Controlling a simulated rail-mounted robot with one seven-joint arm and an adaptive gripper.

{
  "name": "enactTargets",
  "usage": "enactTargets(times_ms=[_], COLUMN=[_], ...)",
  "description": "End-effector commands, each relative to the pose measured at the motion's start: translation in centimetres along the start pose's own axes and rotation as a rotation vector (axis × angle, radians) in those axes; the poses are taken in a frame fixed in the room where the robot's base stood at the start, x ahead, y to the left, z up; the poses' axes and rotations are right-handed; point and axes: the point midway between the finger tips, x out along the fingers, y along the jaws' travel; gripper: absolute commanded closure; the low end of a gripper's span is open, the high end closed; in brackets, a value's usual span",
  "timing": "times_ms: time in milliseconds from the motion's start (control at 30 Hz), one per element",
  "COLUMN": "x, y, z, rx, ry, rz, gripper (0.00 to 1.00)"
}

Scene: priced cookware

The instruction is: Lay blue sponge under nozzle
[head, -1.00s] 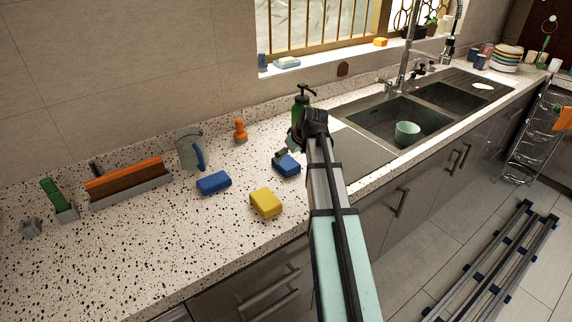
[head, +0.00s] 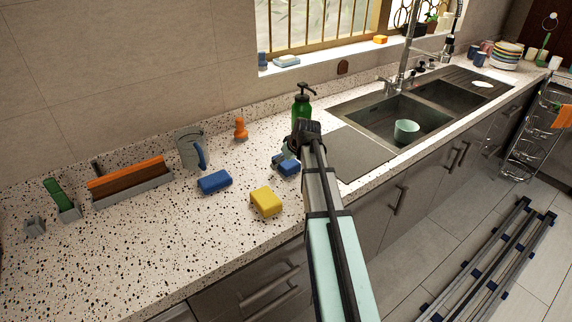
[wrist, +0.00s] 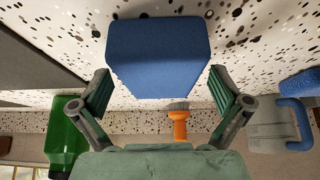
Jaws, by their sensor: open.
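A blue sponge (head: 289,168) lies on the speckled counter, partly hidden by my gripper (head: 282,158). In the wrist view this blue sponge (wrist: 158,58) fills the space between the two fingers of my gripper (wrist: 160,76). The fingers are open, one on each side of it, with small gaps showing. A second blue sponge (head: 214,182) lies to the left on the counter; a blue block shows at the right edge of the wrist view (wrist: 300,85). The nozzle (head: 448,47) hangs on the tall tap above the double sink, far to the right.
A yellow sponge (head: 266,202) lies near the front edge. A green soap bottle (head: 301,108) stands behind my gripper, an orange brush (head: 240,129) and grey jug (head: 190,150) to its left. The sink holds a mint bowl (head: 407,131). The front-left counter (head: 120,255) is clear.

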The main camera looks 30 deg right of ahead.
Motion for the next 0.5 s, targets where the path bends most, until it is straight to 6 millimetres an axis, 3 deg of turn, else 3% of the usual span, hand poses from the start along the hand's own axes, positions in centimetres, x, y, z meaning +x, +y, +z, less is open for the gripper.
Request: enactTargets(times_ms=[500], x=[0.42], y=[0.0], z=[0.26], rx=[0.0], ry=[0.0], rz=[0.0], gripper=[0.0])
